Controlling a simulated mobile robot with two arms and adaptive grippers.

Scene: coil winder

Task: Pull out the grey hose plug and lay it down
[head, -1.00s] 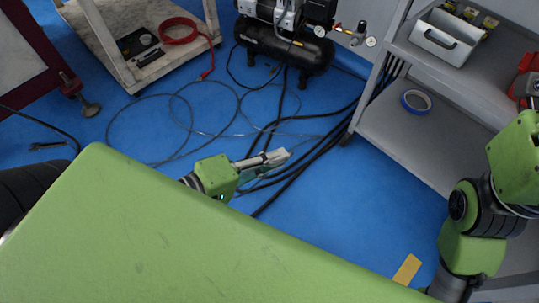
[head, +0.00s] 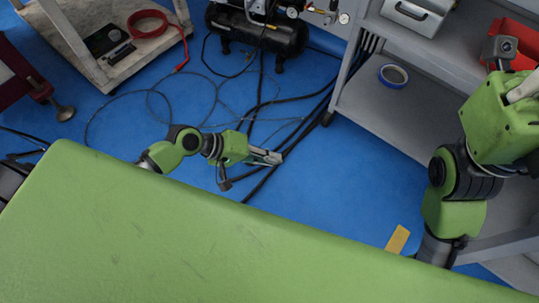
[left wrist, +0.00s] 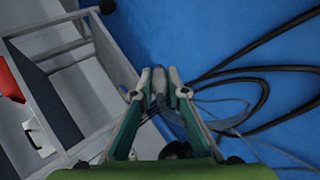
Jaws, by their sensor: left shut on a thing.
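My left gripper (head: 268,156) is over the blue floor in the middle of the head view, pointing right. In the left wrist view its two fingers (left wrist: 158,93) are closed on a small grey cylindrical piece, which looks like the grey hose plug (left wrist: 158,78). The plug is too small to make out in the head view. I cannot tell whether a hose is attached to it. My right gripper (head: 523,88) is at the right edge of the head view, partly cut off, and its jaws cannot be made out.
Black and grey hoses (head: 215,90) lie on the floor around and beyond my left gripper. A black compressor (head: 258,35) stands at the back. A grey shelf unit (head: 385,110) with blue tape (head: 393,76) is at right. A white cart (head: 140,60) is at back left. Floor (head: 330,190) right of the gripper is clear.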

